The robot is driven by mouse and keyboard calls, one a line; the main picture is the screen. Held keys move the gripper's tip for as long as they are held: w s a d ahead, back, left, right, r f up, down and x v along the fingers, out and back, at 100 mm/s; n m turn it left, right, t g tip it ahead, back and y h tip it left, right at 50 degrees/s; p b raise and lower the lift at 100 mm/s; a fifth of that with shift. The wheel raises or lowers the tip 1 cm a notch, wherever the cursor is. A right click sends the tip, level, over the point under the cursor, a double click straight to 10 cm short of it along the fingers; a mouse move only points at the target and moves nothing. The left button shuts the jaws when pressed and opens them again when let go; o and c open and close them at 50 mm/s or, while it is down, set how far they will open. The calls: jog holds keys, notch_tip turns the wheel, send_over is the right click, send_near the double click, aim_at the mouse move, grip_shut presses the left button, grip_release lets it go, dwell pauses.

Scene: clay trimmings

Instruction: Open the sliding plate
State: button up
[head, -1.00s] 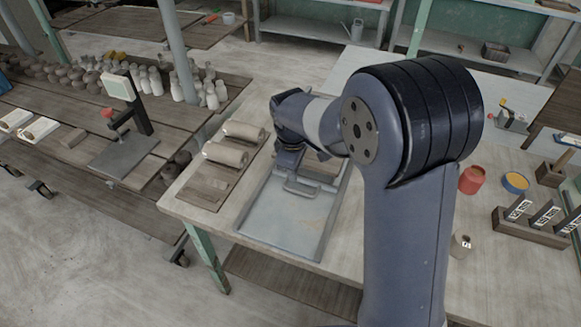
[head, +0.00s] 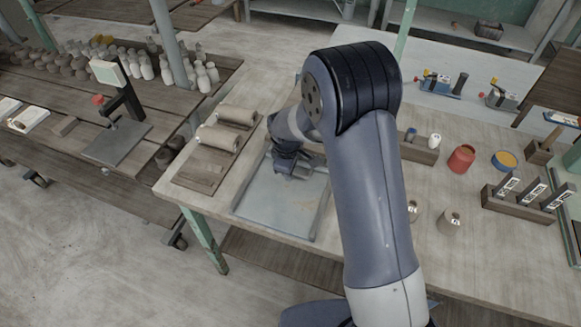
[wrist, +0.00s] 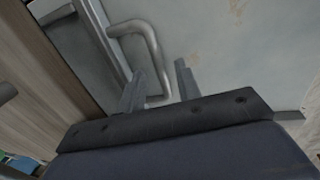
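The sliding plate (head: 275,205) is a flat grey metal sheet in a raised-edge frame on the table. It also fills much of the wrist view (wrist: 225,40). Its handle (wrist: 150,45) is a bent grey metal bar in the wrist view; in the head view my gripper and arm hide it. My gripper (wrist: 160,85) is down at the plate, with its two fingers apart. One leg of the handle shows in the gap between the fingers; I cannot tell if they touch it. In the head view my gripper (head: 295,170) is low over the plate's far part.
Clay rolls (head: 220,138) on a wooden board lie left of the frame. A red jar (head: 461,158), a blue-yellow pot (head: 506,161) and a wooden tool block (head: 525,205) stand to the right. The table's front edge is near.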

grip_shut()
dwell(0.3)
dwell(0.3)
